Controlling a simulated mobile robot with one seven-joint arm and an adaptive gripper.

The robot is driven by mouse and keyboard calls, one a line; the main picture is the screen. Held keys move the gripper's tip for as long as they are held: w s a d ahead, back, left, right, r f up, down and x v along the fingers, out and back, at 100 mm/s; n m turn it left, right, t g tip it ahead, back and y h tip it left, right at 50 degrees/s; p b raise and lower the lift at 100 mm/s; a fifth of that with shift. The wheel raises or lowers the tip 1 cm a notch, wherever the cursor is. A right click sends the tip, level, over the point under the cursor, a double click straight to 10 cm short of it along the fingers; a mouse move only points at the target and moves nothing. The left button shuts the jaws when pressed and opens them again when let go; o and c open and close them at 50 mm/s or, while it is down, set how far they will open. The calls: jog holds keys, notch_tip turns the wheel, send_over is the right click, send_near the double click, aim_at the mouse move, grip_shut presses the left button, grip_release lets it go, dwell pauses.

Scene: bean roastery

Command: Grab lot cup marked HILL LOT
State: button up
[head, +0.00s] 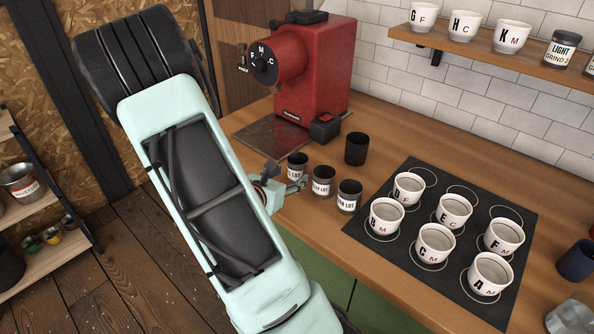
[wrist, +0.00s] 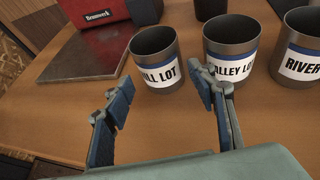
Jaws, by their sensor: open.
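The HILL LOT cup (wrist: 155,48) is a dark metal cup with a white and blue label, leftmost of three in a row on the wooden counter. The cup appears just beyond the fingertips; contact is not evident. The right finger partly covers the VALLEY LOT cup's label (wrist: 238,68). In the head view my gripper (head: 284,184) is small, left of the cups.
The VALLEY LOT cup (head: 323,180) and RIVER LOT cup (head: 349,196) stand close to the right. A plain black cup (head: 356,149) is behind. A red grinder (head: 312,80) stands at the back. A black mat (head: 413,270) with several white lettered cups lies right.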

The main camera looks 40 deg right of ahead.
aim_at(298, 171)
jog(key=shift+x, duration=3)
jog(key=shift+s, duration=0.1)
jog(key=shift+c, duration=0.7)
jog(key=c, duration=0.9)
